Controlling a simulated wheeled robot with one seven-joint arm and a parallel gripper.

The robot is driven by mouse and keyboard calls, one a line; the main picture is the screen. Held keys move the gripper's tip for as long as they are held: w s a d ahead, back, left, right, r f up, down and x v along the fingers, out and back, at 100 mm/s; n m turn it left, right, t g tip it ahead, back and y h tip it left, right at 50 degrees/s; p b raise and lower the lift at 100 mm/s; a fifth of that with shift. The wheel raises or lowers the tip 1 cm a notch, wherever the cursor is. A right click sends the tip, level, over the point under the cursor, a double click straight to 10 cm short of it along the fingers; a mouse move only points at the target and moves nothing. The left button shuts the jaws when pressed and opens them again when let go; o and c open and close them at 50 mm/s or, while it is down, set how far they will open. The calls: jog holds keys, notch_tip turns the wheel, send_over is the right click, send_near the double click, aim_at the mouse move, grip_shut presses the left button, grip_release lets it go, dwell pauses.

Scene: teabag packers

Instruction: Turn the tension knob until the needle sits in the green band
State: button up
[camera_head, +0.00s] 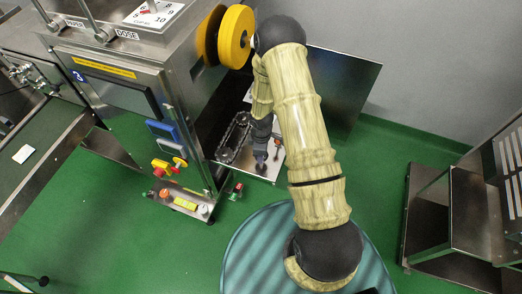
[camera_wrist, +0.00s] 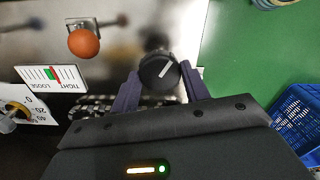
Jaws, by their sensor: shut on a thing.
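The tension knob (camera_wrist: 158,72) is round and black with a white pointer line, which slants up and to the right in the wrist view. My gripper (camera_wrist: 161,84) is shut on it, one dark finger on each side. In the head view my gripper (camera_head: 261,164) reaches down to the steel plate beside the machine, and the knob cannot be made out there.
An orange ball handle (camera_wrist: 83,43) stands near the gauge, and a numbered dial (camera_wrist: 14,112) is at the left edge. A dark chain (camera_head: 233,138) lies beside my gripper. Yellow rolls (camera_head: 236,36) sit above. A blue crate (camera_wrist: 299,122) is on the green floor.

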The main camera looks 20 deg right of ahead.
jog(key=shift+w, duration=0.1)
dwell(0.3)
jog(key=o, duration=1)
jog(key=shift+r, duration=0.1)
notch_tip(320, 180, up, 17)
jog(key=p, duration=0.3)
jog(key=shift+r, duration=0.15)
